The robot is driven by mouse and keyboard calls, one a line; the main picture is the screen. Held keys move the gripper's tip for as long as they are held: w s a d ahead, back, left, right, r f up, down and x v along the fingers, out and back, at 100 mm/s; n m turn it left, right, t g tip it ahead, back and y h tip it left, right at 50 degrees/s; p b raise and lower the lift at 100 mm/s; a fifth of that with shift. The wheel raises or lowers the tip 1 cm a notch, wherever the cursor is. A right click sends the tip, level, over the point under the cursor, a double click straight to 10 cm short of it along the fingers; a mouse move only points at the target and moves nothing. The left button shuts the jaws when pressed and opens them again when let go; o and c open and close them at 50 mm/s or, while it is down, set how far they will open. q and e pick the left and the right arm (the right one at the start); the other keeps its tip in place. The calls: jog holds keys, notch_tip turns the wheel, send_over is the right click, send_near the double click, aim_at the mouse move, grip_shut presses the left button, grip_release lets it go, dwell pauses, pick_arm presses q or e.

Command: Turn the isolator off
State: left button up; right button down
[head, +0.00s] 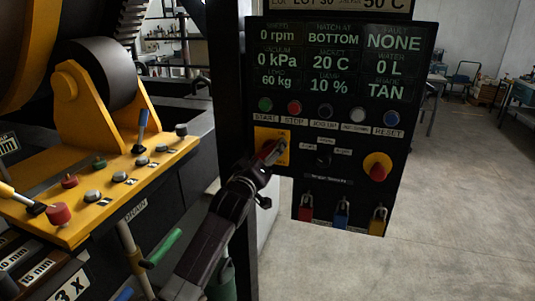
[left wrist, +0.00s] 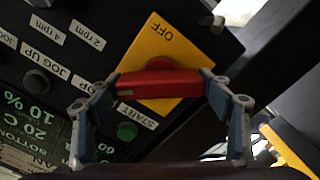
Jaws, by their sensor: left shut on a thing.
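The isolator is a yellow plate (head: 283,158) with a red handle (head: 267,149), at the left edge of the black control panel (head: 312,118). In the left wrist view the handle (left wrist: 160,84) lies across the picture, aslant to the edges of the yellow plate (left wrist: 150,52). The word OFF shows upside down on the plate above the handle, and the handle does not point straight at it. My left gripper (head: 264,161) is shut on the handle, with one finger at each end of it in the left wrist view (left wrist: 163,79). My right gripper is not in view.
A row of push buttons (head: 294,108) sits just above the isolator. A red knob on a yellow disc (head: 377,167) is to its right, with padlocks (head: 341,214) below. A yellow machine console (head: 105,187) stands at left.

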pick_arm(q)
jog(key=m, duration=0.8)
jog(key=shift+m+p, duration=0.3)
jog(key=m, duration=0.4)
jog(key=shift+m+p, duration=0.3)
jog(key=shift+m, duration=1.8)
jog(key=o, duration=1.2)
jog(key=shift+c, duration=0.2)
